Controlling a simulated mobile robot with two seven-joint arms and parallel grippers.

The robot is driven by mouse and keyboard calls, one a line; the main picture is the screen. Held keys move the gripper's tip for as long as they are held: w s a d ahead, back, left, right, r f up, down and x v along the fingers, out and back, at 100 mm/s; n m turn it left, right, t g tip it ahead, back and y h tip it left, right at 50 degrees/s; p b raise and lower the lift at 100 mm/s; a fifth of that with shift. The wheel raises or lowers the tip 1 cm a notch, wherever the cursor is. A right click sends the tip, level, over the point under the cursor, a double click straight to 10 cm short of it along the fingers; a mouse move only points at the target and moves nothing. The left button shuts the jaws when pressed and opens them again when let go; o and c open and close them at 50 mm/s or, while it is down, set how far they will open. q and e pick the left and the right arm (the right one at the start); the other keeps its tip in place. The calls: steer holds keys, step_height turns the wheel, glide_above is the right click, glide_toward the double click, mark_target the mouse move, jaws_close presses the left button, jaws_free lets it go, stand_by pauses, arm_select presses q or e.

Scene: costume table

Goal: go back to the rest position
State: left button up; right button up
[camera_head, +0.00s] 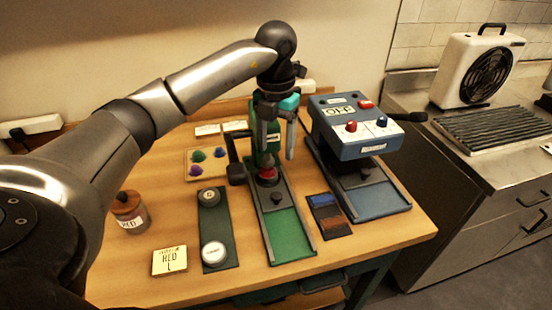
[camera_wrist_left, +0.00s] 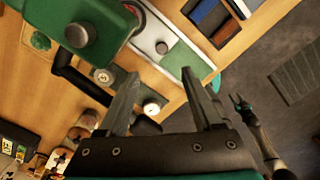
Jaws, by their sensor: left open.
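My left gripper (camera_head: 277,152) hangs over the table in front of the green press (camera_head: 262,135), fingers apart and nothing between them. In the left wrist view its two fingers (camera_wrist_left: 161,75) are spread, with part of the green press (camera_wrist_left: 75,30) beyond them. The press's black lever (camera_head: 236,172) is close to the left of the gripper, and a red part (camera_head: 267,174) is just below it. I cannot tell the exact gap. What looks like my right gripper (camera_wrist_left: 241,104) shows small at the right of the left wrist view; its jaws are unclear.
A blue machine (camera_head: 350,125) reading OFF stands right of the press. On the wooden table (camera_head: 130,275) are a jar (camera_head: 130,213), a yellow note (camera_head: 169,261), a dark plate (camera_head: 214,230) with two round pieces, and a colour card (camera_head: 329,214). A fan (camera_head: 478,70) stands on the right counter.

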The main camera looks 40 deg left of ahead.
arm_select(q)
steer(key=shift+r, duration=0.4)
